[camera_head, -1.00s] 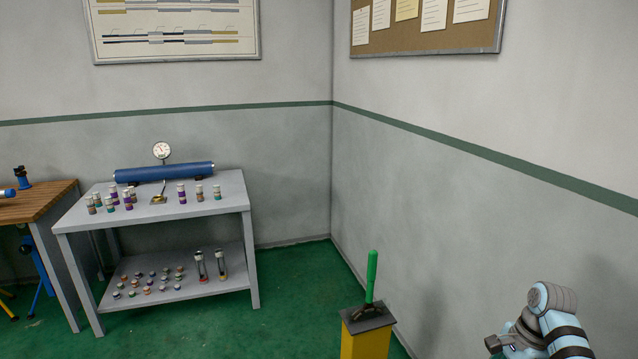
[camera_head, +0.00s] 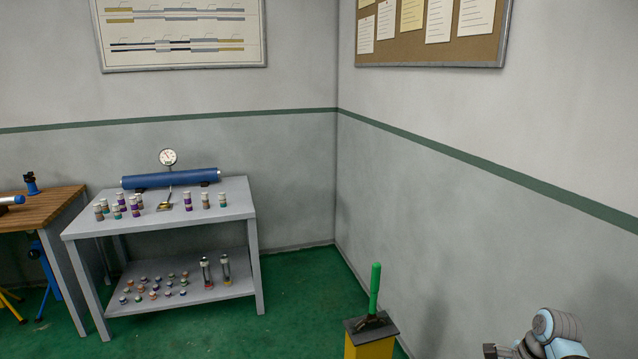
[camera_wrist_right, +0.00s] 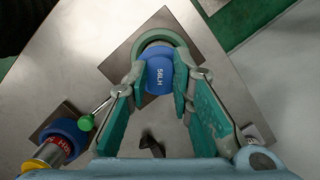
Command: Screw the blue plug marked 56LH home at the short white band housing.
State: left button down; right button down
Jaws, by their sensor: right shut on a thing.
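The blue plug marked 56LH (camera_wrist_right: 159,76) is between the fingers of my right gripper (camera_wrist_right: 158,88) in the right wrist view. The gripper is shut on it, and its marked face is towards the camera. Just beyond the plug is a round grey-green ring (camera_wrist_right: 157,38) on a dark square plate. The plug overlaps the ring's near edge in the picture; I cannot tell if they touch. No short white band shows on this ring from here. In the head view only part of my right arm shows at the bottom right. My left gripper is in neither current view.
In the right wrist view, a green-knobbed lever (camera_wrist_right: 87,122) and a blue collar with a banded cylinder (camera_wrist_right: 62,137) lie left of the fingers. In the head view, a grey table (camera_head: 240,208) holds small cylinders. A yellow post (camera_head: 370,348) with a green handle stands nearer.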

jog(key=shift+s+a+f, duration=0.1)
jog(key=shift+s+f, duration=0.05)
jog(key=shift+f, duration=0.05)
jog(key=shift+f+n+b, duration=0.1)
jog(key=shift+n+b, duration=0.2)
jog(key=shift+b, duration=0.15)
jog(key=shift+s+n+g+b, duration=0.1)
jog(key=shift+n+g+b, duration=0.4)
jog(key=shift+n+b, duration=1.45)
jog(key=shift+n+g+b, duration=0.3)
jog(key=shift+n+b, duration=0.7)
jog(key=shift+n, duration=0.75)
jog(key=c, duration=1.6)
grip_release()
jog(key=shift+o, duration=1.3)
jog(key=shift+s+r, duration=0.1)
jog(key=shift+r, duration=0.15)
